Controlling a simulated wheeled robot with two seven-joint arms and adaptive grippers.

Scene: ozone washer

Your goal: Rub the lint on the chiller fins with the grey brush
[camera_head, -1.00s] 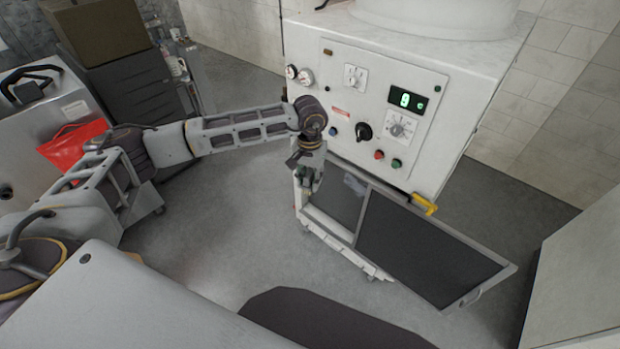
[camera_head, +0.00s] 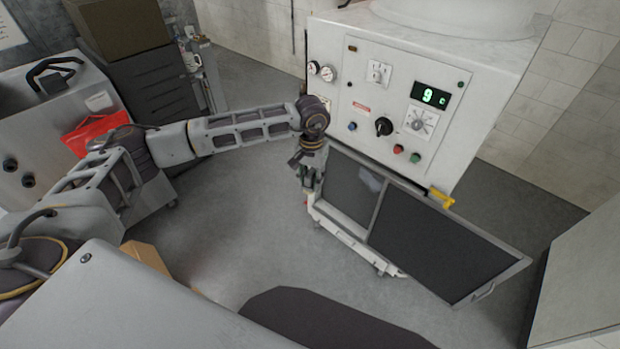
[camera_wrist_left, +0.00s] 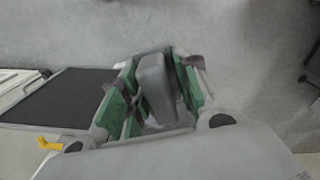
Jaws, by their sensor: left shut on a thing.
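The chiller (camera_head: 340,100) is a white cabinet with dark fins (camera_head: 437,245) behind a grey frame, low on its front. A pale, lint-like patch (camera_head: 371,181) sits near the top of the left fin section. My left gripper (camera_head: 309,184) is at the left edge of the finned panel, left of the patch and apart from it. In the left wrist view its green-lined fingers are shut on the grey brush (camera_wrist_left: 155,88), which is blurred. The brush's bristles cannot be made out. My right gripper is out of view.
A yellow catch (camera_head: 441,197) sticks out above the fins. Gauges, knobs and a green display (camera_head: 434,96) are on the chiller's front. The floor (camera_head: 225,220) between is clear.

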